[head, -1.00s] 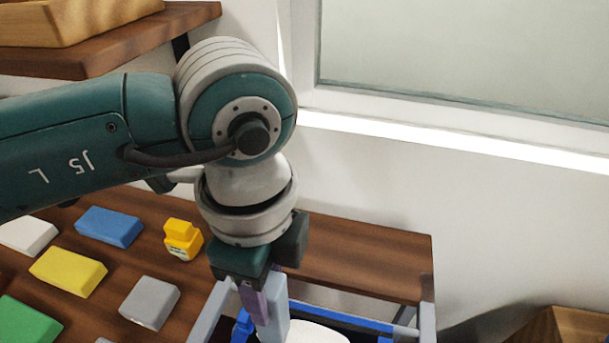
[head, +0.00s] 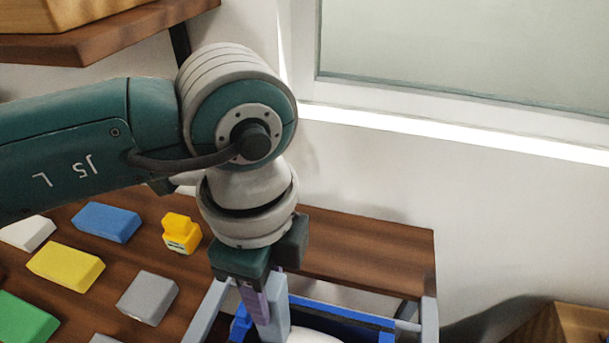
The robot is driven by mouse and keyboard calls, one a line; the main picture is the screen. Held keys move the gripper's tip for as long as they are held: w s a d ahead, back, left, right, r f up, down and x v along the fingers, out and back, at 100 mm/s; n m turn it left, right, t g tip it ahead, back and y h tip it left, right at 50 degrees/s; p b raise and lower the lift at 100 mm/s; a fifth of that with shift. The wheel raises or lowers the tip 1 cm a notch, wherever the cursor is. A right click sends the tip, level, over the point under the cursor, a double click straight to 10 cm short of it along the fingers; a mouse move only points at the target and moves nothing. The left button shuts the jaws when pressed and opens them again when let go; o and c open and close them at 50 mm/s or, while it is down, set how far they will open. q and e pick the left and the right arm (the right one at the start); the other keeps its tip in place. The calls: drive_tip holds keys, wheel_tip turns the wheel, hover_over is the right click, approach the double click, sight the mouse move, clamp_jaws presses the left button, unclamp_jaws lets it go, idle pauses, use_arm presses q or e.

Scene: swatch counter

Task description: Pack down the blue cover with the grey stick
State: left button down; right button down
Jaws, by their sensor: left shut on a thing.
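My left gripper (head: 264,310) reaches down from the left arm at the bottom centre of the head view. Its purple fingers are shut on an upright pale grey stick (head: 275,308). The stick's lower end is cut off by the picture edge. Blue material (head: 340,311), which looks like the blue cover, shows as a band inside a pale grey frame (head: 429,320), behind and right of the stick. A white rounded thing (head: 315,338) shows in front of the band, mostly out of picture. I cannot tell whether the stick touches either. My right gripper is not in view.
Blue (head: 107,222), yellow (head: 66,265), grey (head: 147,298), green (head: 24,317) and white (head: 27,233) blocks lie on the wooden counter (head: 365,248). A yellow bottle-like thing (head: 181,233) stands left of the gripper. A wooden box (head: 572,325) is at the lower right.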

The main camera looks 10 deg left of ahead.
use_arm(q)
drive_tip(key=shift+r+p, duration=4.85)
drive_tip(key=shift+r, duration=0.5)
drive_tip(key=shift+f, duration=0.1)
